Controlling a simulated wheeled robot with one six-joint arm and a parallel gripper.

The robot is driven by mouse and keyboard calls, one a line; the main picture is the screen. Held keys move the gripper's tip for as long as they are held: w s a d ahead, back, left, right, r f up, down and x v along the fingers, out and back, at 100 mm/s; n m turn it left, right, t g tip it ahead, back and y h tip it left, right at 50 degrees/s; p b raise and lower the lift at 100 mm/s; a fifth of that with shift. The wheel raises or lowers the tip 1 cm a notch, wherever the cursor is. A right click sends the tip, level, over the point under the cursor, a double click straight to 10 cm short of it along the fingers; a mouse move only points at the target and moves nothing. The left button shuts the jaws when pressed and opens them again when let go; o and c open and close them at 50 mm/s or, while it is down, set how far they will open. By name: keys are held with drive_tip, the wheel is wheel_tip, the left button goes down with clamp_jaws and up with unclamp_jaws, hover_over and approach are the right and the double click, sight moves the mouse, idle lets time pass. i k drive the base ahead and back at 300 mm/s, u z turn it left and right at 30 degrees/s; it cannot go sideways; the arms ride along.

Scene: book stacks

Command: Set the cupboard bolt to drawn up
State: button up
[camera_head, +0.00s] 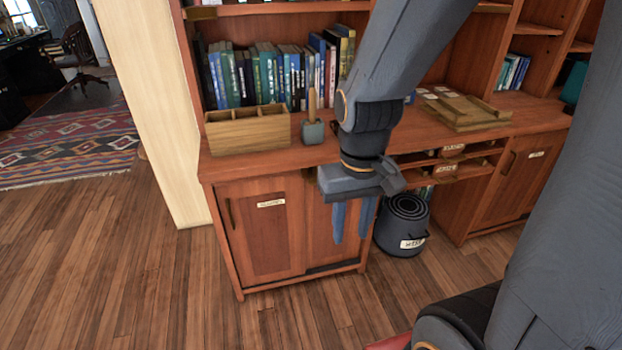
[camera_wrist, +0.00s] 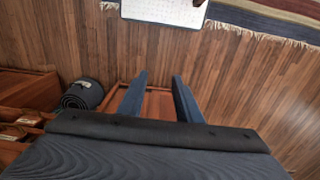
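The cupboard (camera_head: 265,235) stands at the middle left in the head view, with wooden doors, a dark upright handle (camera_head: 230,214) and a pale label (camera_head: 271,203). I cannot make out a bolt on it for certain, as my gripper and arm hide part of the right door. My gripper (camera_head: 353,228) hangs in front of that door's right part, fingers down, apart and empty. In the wrist view, my gripper (camera_wrist: 160,97) shows two parted fingers with part of a reddish wooden surface (camera_wrist: 155,108) between them.
A wooden box (camera_head: 247,132) and a small holder (camera_head: 313,132) stand on the counter. A dark labelled bin (camera_head: 403,230) is right of the cupboard, and in the wrist view (camera_wrist: 82,95). Another labelled cupboard door (camera_head: 512,180) is farther right. The floor in front is clear.

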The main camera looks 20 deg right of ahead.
sight(312, 181)
drive_tip(key=z, duration=0.3)
drive_tip(key=k, duration=0.75)
drive_tip(key=z, duration=0.6)
drive_tip(key=k, duration=0.6)
drive_tip(key=z, duration=0.1)
drive_tip(key=i, duration=0.9)
drive_tip(key=z, duration=0.05)
